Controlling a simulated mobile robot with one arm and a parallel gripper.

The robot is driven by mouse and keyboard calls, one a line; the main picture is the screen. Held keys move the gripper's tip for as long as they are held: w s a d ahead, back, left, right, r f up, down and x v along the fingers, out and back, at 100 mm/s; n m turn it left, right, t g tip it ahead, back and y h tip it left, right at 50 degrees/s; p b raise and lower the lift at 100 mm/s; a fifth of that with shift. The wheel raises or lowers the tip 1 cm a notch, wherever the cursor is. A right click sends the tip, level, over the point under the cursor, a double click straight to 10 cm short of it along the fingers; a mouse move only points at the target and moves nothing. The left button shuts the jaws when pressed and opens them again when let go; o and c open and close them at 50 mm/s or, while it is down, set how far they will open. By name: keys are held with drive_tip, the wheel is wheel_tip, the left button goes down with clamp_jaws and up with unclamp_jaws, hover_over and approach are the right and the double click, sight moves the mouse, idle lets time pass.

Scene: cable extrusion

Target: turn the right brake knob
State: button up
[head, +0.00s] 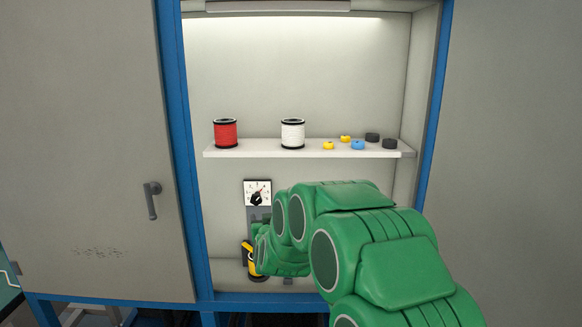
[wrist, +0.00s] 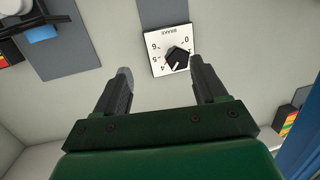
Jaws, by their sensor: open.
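A square white brake dial with a black knob (wrist: 178,59) shows at the top of the wrist view, on a pale wall. In the head view one white dial with a black knob (head: 257,194) shows below the shelf. I cannot tell whether both views show the same dial. My green arm hides my fingertips and the wall behind it there.
A shelf (head: 270,149) above the dial holds a red spool (head: 225,132), a white spool (head: 292,133) and several small rings. A yellow and black item (head: 248,260) is partly hidden by my arm. Blue posts (head: 178,120) frame the cabinet. A grey panel (wrist: 75,45) shows in the wrist view.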

drive_tip(key=s+d+g+h, duration=0.1)
drive_tip(key=s+d+g, duration=0.5)
drive_tip(key=s, duration=1.4)
drive_tip(key=s+d+m+g, duration=0.1)
drive_tip(key=s+d+g, duration=0.5)
drive_tip(key=s, duration=1.3)
drive_tip(key=s+d+r+g+h, duration=0.1)
drive_tip(key=s+d+g, duration=0.5)
drive_tip(key=s, duration=1.4)
drive_tip(key=d, duration=0.4)
drive_tip(key=shift+s+d+m+h, duration=0.3)
drive_tip(key=shift+d+m, duration=0.1)
